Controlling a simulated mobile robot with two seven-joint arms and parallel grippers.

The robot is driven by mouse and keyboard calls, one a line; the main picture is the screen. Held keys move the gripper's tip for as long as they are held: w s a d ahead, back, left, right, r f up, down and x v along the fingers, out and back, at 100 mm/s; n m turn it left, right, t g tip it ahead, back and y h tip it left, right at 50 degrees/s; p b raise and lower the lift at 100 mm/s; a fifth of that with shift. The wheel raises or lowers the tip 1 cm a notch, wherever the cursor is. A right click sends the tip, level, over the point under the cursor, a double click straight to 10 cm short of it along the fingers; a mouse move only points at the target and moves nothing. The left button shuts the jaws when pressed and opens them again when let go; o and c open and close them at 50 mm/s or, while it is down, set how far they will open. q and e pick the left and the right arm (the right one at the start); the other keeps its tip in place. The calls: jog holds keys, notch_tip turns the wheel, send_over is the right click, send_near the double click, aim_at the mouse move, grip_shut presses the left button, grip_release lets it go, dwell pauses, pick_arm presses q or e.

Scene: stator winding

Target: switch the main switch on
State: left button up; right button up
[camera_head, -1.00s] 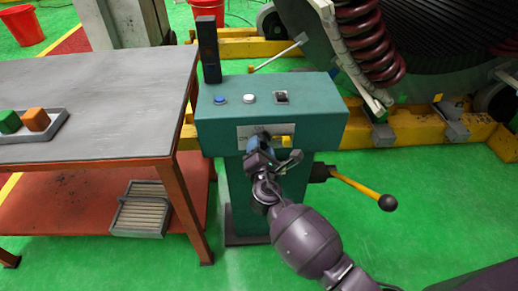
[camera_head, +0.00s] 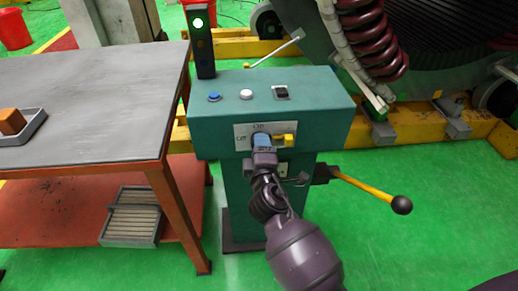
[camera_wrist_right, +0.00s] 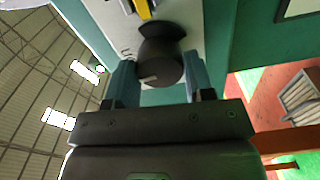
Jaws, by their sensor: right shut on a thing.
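The main switch is a round black knob (camera_wrist_right: 161,58) with a pale mark, on a light label plate (camera_head: 243,132) on the front of the teal control console (camera_head: 325,104). My right gripper (camera_head: 262,141) is at the plate, with its blue fingers on both sides of the knob. In the right wrist view the gripper (camera_wrist_right: 158,85) is shut on the knob. In the head view the gripper mostly hides the knob. A yellow part (camera_head: 286,140) sits beside it on the plate. My left gripper is out of view.
The console top has a blue button (camera_head: 214,96), a white button (camera_head: 246,94) and a black switch (camera_head: 281,92). A yellow lever (camera_head: 372,190) with a black ball sticks out right. A table (camera_head: 80,105) with a grey tray (camera_head: 25,131) stands left.

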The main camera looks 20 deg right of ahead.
jog(key=shift+f+m, duration=0.15)
jog(key=shift+m, duration=0.45)
jog(key=o, duration=0.9)
jog(key=shift+a, duration=0.1)
jog(key=shift+s, duration=0.15)
